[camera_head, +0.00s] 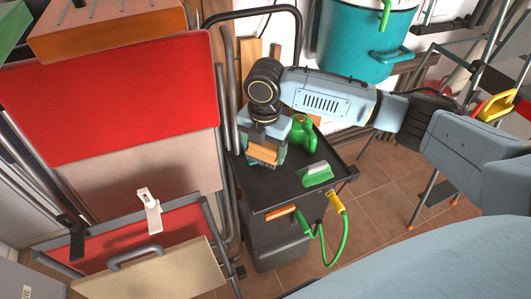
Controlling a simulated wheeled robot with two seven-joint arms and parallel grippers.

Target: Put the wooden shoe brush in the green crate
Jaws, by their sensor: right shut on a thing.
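My right gripper (264,148) reaches in from the right and points down over the back left part of the black cart top. It is shut on an orange-brown wooden block-like thing (262,155), which looks like the wooden shoe brush. The fingers hide part of it, and I cannot tell whether it touches the cart top. No green crate shows clearly; a green thing (10,24) is cut off at the top left corner, and I cannot tell what it is. My left gripper is not in view.
On the black cart (282,187) stand a green bottle (304,134) and a green-and-white brush (317,174). A green hose (342,236) hangs at its front. Folded red boards (115,90) stand left, a teal bin (360,45) behind.

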